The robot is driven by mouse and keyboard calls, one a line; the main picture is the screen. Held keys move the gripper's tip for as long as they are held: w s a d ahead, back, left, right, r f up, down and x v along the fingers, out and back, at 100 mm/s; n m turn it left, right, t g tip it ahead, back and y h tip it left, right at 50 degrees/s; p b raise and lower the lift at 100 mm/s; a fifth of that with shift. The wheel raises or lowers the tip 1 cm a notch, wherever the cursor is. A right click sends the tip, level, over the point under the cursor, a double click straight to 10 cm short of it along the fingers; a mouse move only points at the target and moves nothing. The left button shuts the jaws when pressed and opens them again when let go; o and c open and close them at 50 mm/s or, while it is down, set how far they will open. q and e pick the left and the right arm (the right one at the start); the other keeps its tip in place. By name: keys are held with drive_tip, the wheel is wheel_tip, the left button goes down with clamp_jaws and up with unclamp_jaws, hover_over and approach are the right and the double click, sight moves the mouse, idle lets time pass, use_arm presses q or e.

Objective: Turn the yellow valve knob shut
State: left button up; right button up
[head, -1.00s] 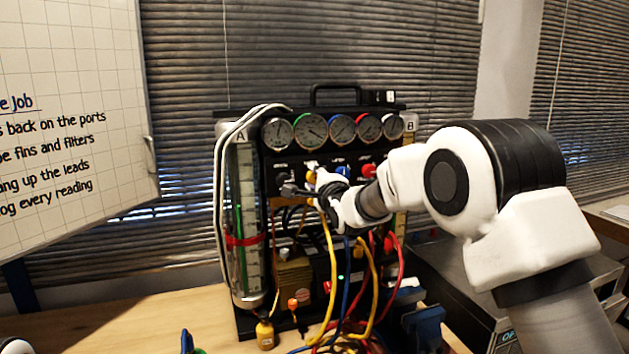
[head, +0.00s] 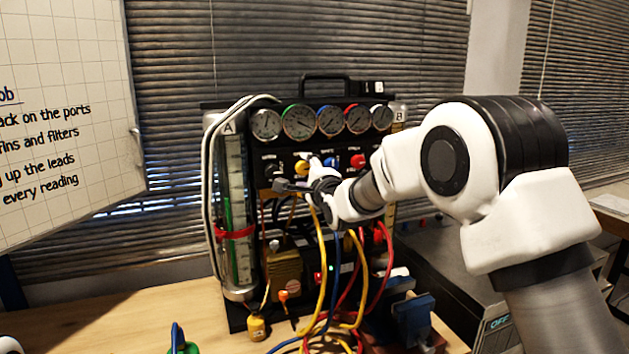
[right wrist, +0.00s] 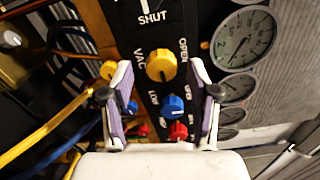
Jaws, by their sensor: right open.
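The yellow valve knob (head: 301,167) is on the dark front panel of the gauge rig, below the row of gauges. In the right wrist view the yellow knob (right wrist: 161,65) lies between the two fingertips, beside the labels VAC and OPEN, with SHUT on the panel above it. My right gripper (head: 296,177) is open in front of the panel, and its fingers (right wrist: 160,78) stand on both sides of the knob with a visible gap at each side. I cannot tell how far the tips are from the panel.
A blue knob (right wrist: 172,106) and a red knob (right wrist: 178,132) sit beside the yellow one. Yellow, blue and red hoses hang below the panel. A clear cylinder (head: 236,200) stands at the rig's left. A whiteboard (head: 60,120) is at far left. The table's front left is mostly clear.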

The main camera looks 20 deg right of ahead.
drive_tip(key=s, duration=1)
drive_tip(key=shift+s+d, duration=0.15)
drive_tip(key=shift+d, duration=0.05)
